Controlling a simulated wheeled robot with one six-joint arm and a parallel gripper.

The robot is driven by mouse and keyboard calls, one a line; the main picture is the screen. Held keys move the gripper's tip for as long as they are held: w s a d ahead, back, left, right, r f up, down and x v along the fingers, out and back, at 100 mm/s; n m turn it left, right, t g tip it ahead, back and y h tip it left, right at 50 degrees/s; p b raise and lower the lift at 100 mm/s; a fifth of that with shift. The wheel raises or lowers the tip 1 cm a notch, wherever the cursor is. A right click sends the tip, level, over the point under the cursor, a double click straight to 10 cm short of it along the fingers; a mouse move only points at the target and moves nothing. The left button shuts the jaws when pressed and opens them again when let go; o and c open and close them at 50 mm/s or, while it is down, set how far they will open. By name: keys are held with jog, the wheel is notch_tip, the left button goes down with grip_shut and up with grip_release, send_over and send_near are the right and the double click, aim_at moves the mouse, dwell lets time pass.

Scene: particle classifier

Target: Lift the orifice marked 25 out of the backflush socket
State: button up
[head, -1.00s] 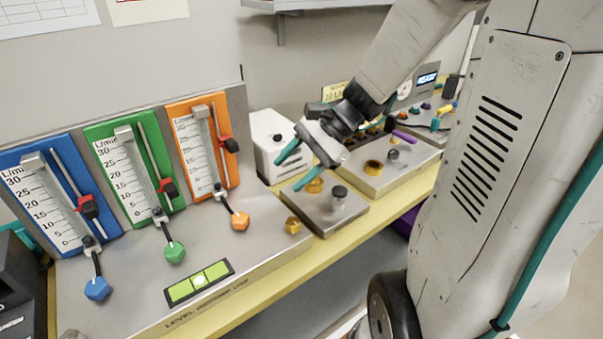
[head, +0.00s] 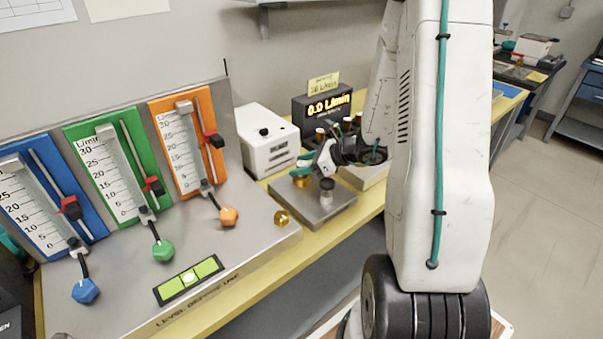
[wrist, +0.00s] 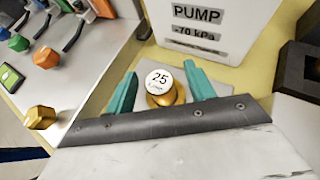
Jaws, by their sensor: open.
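The orifice marked 25 (wrist: 160,85) is a gold cylinder with a white top. It stands between my gripper's teal fingers in the wrist view, with a visible gap on each side. My gripper (wrist: 160,70) is open. In the head view, my gripper (head: 302,165) is low over the grey metal plate (head: 340,207), and part of the gold orifice (head: 301,181) shows below a finger. The backflush socket cannot be made out under the orifice.
A white pump box (head: 270,142) stands just behind the plate. A dark-capped clear cylinder (head: 327,190) stands close to my gripper on the plate. A brass hex knob (head: 282,217) is at the flowmeter bench's right end. A lit display (head: 322,107) stands behind.

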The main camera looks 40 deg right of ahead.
jog(key=shift+x, duration=1.05)
jog(key=shift+c, duration=0.3)
jog(key=shift+r, duration=0.1)
jog(key=c, duration=1.1)
